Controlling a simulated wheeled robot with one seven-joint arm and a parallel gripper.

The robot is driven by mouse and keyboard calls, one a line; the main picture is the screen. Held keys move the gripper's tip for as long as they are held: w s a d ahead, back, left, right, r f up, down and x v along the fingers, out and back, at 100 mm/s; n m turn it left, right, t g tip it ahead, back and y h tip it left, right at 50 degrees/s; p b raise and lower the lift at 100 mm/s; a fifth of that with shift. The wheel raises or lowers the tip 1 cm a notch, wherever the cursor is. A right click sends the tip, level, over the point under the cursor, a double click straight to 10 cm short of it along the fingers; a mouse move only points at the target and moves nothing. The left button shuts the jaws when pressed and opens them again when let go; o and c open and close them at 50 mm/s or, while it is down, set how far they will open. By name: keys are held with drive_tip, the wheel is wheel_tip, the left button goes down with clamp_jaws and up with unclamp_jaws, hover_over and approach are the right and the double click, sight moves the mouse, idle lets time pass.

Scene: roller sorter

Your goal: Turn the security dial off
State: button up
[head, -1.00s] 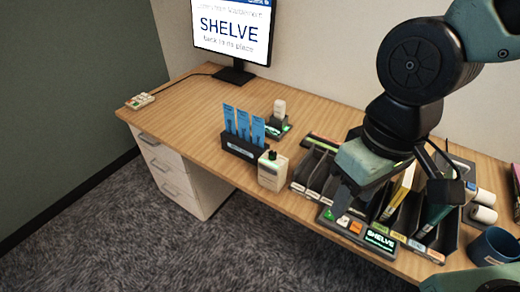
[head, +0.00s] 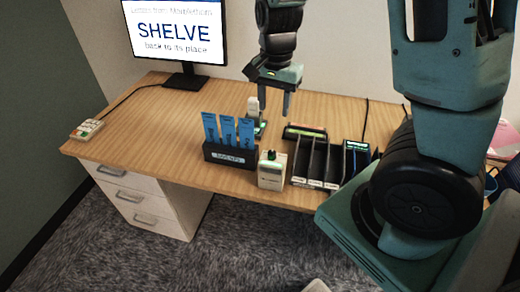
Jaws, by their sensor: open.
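A white box with a green-topped knob (head: 271,168) stands at the desk's front edge, right of the blue cards. It looks like the security dial, but its setting is too small to read. My gripper (head: 272,92) is open and empty, pointing down above the back of the desk. It is above and behind the white box, apart from it.
A dark holder (head: 229,155) with blue cards stands left of the box. Dark divider slots (head: 316,160) stand close on its right. A monitor (head: 178,35) reads SHELVE. A small keypad (head: 88,129) lies far left. The desk's left half (head: 140,115) is mostly clear.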

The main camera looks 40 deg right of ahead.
sight(272, 152)
wheel_tip(272, 152, down, 16)
drive_tip(key=shift+f+b, duration=0.1)
drive_tip(key=shift+b, duration=0.7)
drive_tip(key=shift+s, duration=0.1)
drive_tip(key=c, duration=1)
